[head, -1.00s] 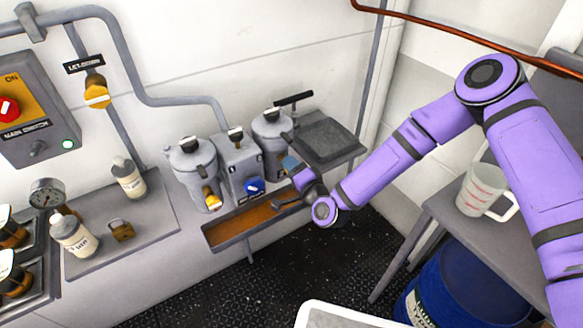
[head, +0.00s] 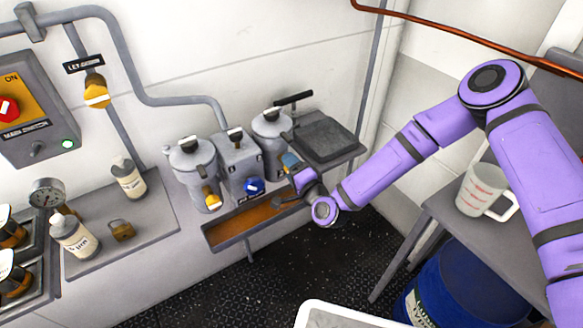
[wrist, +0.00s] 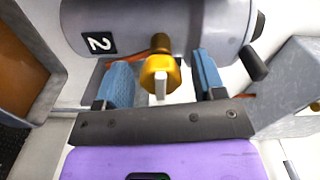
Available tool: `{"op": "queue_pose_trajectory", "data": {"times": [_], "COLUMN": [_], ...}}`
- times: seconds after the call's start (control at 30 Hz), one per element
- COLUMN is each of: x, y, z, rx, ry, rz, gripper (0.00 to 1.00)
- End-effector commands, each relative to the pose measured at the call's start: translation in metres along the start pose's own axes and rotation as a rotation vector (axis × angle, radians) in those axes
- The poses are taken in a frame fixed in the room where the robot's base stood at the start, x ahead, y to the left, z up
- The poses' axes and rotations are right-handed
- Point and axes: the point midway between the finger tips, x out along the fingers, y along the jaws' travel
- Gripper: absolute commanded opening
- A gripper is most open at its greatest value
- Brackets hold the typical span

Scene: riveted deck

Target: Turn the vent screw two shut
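Vent screw two (wrist: 160,75) is a yellow knob with a pale bar across its face, on a grey filter body (wrist: 165,25) marked 2. In the wrist view it sits between the two blue fingers of my gripper (wrist: 163,80), with a gap on each side. My gripper is open and touches nothing that I can make out. In the head view my gripper (head: 291,163) is at the front of the right-hand filter body (head: 270,135) and hides its screw. The other yellow vent screw (head: 211,198) shows on the left-hand body (head: 195,165).
A grey box with a blue knob (head: 254,186) stands between the two bodies. A rusty drip tray (head: 215,236) lies below. A dark grey plate (head: 328,138) is close on the right. A dark lever knob (wrist: 254,62) shows near my right finger.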

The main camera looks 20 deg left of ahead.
Motion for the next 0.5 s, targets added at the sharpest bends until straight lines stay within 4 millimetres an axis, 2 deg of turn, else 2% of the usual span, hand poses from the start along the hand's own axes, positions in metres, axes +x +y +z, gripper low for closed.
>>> {"op": "queue_pose_trajectory", "data": {"times": [0.27, 0.37, 0.5], "x": [-0.004, -0.015, -0.039], "y": [0.000, 0.000, 0.000], "z": [0.000, -0.001, 0.000], "rx": [0.000, 0.000, 0.001], "ry": [0.000, 0.001, -0.001], "rz": [0.000, 0.000, 0.001], "gripper": [0.63, 0.63, 0.63]}}
